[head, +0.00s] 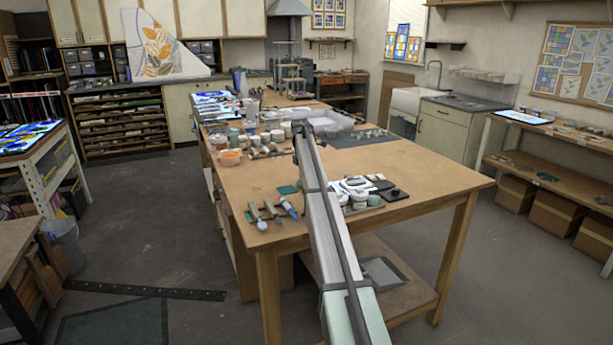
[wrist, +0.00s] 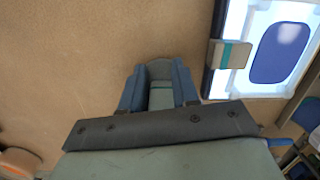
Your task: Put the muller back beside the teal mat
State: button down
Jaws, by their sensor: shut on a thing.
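In the wrist view, my gripper (wrist: 159,98) has its two blue fingers closed on a grey-green thing (wrist: 160,75) with a rounded top. I take it to be the muller, though only part of it shows between the fingers. Bare tan tabletop shows around it. In the head view my arm reaches over the table toward its far part, and my gripper and what it holds are hidden behind the arm. A small teal patch (head: 288,189), perhaps the teal mat, lies left of the arm near the table's front.
Brushes and tools (head: 264,214) lie at the front left of the wooden table (head: 420,180). An orange bowl (head: 230,157) and more jars crowd the left side. A lit panel (wrist: 245,75) shows in the wrist view.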

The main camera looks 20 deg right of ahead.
jog(key=shift+f, duration=0.1)
jog(key=c, duration=0.8)
grip_release()
jog(key=shift+o, duration=0.2)
notch_tip(320, 180, up, 14)
jog(key=a, duration=0.1)
jog(key=shift+a+f, duration=0.15)
jog(key=shift+a, duration=0.25)
